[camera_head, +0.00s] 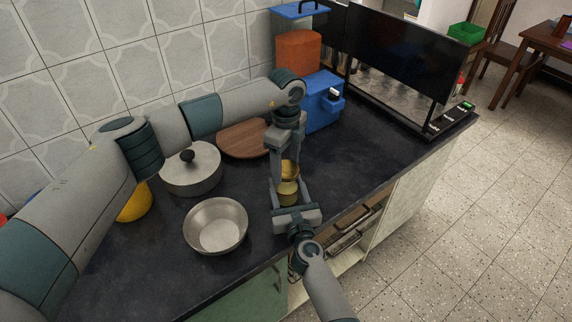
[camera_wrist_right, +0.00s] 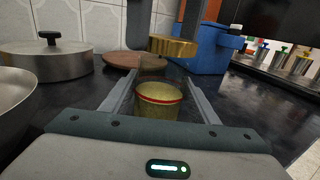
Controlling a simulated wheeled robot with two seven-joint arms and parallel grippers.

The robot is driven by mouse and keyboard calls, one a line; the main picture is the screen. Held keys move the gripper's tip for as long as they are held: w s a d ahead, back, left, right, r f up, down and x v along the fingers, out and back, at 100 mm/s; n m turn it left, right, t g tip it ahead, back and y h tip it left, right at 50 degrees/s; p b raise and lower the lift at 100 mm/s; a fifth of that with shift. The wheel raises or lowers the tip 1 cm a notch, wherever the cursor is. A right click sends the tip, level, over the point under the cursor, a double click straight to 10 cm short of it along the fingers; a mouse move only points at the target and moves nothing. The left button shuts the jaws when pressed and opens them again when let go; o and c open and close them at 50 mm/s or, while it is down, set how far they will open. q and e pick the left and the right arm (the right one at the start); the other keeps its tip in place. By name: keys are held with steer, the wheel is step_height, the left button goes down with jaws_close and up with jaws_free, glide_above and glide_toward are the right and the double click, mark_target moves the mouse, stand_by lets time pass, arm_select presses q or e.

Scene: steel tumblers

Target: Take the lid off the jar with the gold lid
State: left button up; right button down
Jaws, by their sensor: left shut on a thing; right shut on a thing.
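The gold lid (camera_head: 290,168) is in the jaws of my left gripper (camera_head: 287,163), which reaches down from above. In the right wrist view the ribbed gold lid (camera_wrist_right: 173,46) hangs above the jar (camera_wrist_right: 158,101), with a clear gap between them. The jar is yellowish with a red band near its rim; it also shows in the head view (camera_head: 287,191). My right gripper (camera_head: 287,194) is shut on the jar from the counter's front side. In the right wrist view its fingers (camera_wrist_right: 158,98) lie on both sides of the jar. The jar looks upright; its base is partly hidden.
A metal bowl (camera_head: 215,226) and a lidded pot (camera_head: 191,170) stand left of the jar. A round wooden board (camera_head: 243,139) and a blue box (camera_head: 322,103) are behind. The dark counter (camera_head: 372,150) is clear to the right.

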mark_target(286, 168)
arm_select(q)
steer(key=shift+r, duration=0.1)
steer(key=shift+r, duration=1.9)
arm_select(e)
steer(key=c, duration=0.6)
jaws_free()
steer(key=shift+s, duration=0.1)
arm_select(q)
steer(key=shift+r, duration=0.15)
arm_select(e)
steer(key=v, duration=1.2)
